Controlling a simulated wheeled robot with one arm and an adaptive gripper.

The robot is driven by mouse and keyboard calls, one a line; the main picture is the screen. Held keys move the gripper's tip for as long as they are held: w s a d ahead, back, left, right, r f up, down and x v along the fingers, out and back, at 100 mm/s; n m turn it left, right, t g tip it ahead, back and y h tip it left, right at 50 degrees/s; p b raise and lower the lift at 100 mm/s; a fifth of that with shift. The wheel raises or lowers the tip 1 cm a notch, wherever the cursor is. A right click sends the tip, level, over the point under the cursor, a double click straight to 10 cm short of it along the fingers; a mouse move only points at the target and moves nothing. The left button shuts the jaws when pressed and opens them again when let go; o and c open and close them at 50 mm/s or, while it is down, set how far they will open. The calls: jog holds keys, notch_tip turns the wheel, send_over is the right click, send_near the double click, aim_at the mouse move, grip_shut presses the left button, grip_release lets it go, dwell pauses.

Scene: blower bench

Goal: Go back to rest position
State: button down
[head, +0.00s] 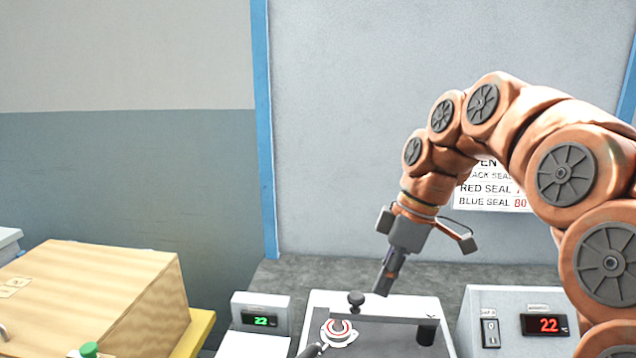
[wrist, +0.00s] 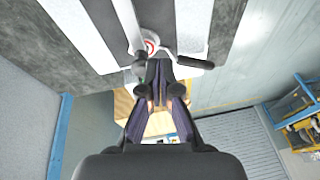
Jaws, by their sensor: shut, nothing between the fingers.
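My gripper (head: 384,284) is shut and empty. In the head view it points down above the white bench device (head: 372,300), close to the dark knob (head: 356,298) on its top. I cannot tell whether the fingertips touch the knob. In the wrist view my gripper (wrist: 164,66) shows its two dark fingers together, near the red and white ring (wrist: 150,46) and a dark handle (wrist: 195,62). The ring also shows in the head view (head: 338,330), at the left of the device.
A wooden box (head: 90,290) stands at the lower left. A small green display (head: 262,320) reads 22. A control box with a switch and a red display (head: 545,324) reading 22 stands at the right. A sign (head: 490,198) hangs on the wall behind my arm.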

jog(key=s+f+m, duration=0.2)
jog(key=s, duration=0.2)
jog(key=s+d+f+m+h, duration=0.1)
jog(key=s+f+m, duration=0.1)
jog(key=s, duration=0.2)
jog(key=s+d+f+m, duration=0.1)
jog(key=s+f+m, duration=0.1)
jog(key=s+f, duration=0.1)
jog(key=shift+s+g+h, duration=0.4)
jog(key=s+d+f+m+g+h, duration=0.1)
jog(key=s+d+f+m, duration=0.2)
jog(key=s+f+m, duration=0.35)
jog(key=s+d+f+m+h, duration=0.1)
jog(key=s+d+f+m, duration=0.2)
jog(key=s, duration=0.6)
jog(key=s+p+v, duration=0.2)
jog(key=p+v, duration=1)
jog(key=shift+a+r+t+p, duration=0.25)
jog(key=shift+a+t+p, duration=0.05)
jog(key=shift+t+p, duration=0.1)
jog(key=shift+s, duration=0.1)
